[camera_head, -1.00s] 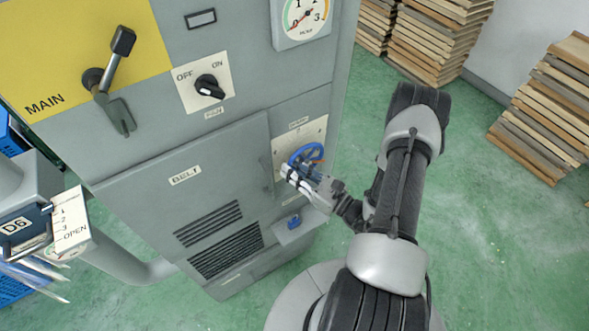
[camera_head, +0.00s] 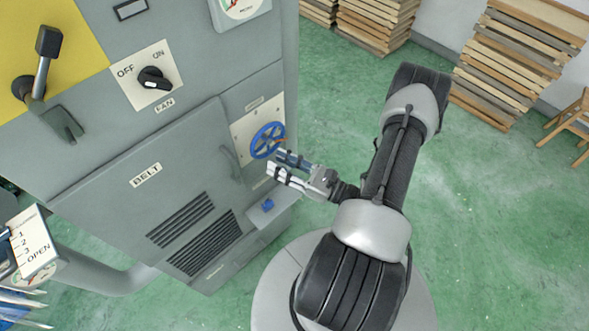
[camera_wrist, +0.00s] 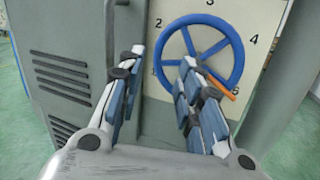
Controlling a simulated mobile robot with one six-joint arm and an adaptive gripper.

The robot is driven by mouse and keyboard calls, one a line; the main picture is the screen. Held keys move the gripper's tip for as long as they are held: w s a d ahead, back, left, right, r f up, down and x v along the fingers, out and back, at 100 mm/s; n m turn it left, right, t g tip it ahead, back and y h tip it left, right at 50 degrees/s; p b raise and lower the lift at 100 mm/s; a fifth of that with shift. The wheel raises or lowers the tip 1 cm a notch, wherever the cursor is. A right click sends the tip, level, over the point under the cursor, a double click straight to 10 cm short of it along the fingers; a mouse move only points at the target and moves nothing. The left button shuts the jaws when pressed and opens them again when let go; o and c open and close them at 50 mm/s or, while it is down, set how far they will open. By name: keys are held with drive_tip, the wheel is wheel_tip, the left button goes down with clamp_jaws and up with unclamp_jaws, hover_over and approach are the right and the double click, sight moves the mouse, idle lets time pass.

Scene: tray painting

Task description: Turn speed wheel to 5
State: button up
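The blue speed wheel (camera_head: 257,147) with spokes is on a pale dial plate on the grey machine. In the wrist view, the wheel (camera_wrist: 241,58) has numbers around it; 2, 3 and 4 are readable. An orange pointer (camera_wrist: 222,88) sticks out at the wheel's lower right, below the 4. My gripper (camera_head: 275,161) is just below the wheel in the head view, fingers apart and empty. In the wrist view, the gripper (camera_wrist: 161,58) is open, and its right finger covers the wheel's lower left. I cannot tell if it touches.
The belt door (camera_head: 120,200) with its handle is left of the wheel. A small shelf (camera_head: 285,200) with a blue part juts out below. The fan switch (camera_head: 154,78) is at the upper left.

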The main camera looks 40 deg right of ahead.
drive_tip(key=shift+v, duration=2.2)
drive_tip(key=shift+r, duration=0.1)
drive_tip(key=s+a+r+n+g+y, duration=0.3)
drive_tip(key=a+r+n+g+y, duration=0.1)
drive_tip(key=a+r+n+g, duration=1.4)
drive_tip(key=s+r+n+t+h, duration=0.5)
drive_tip(key=r+n+h, duration=0.4)
drive_tip(key=n, duration=0.6)
drive_tip(key=shift+d+h, duration=0.4)
drive_tip(key=shift+h, duration=0.7)
drive_tip(key=shift+s, duration=0.15)
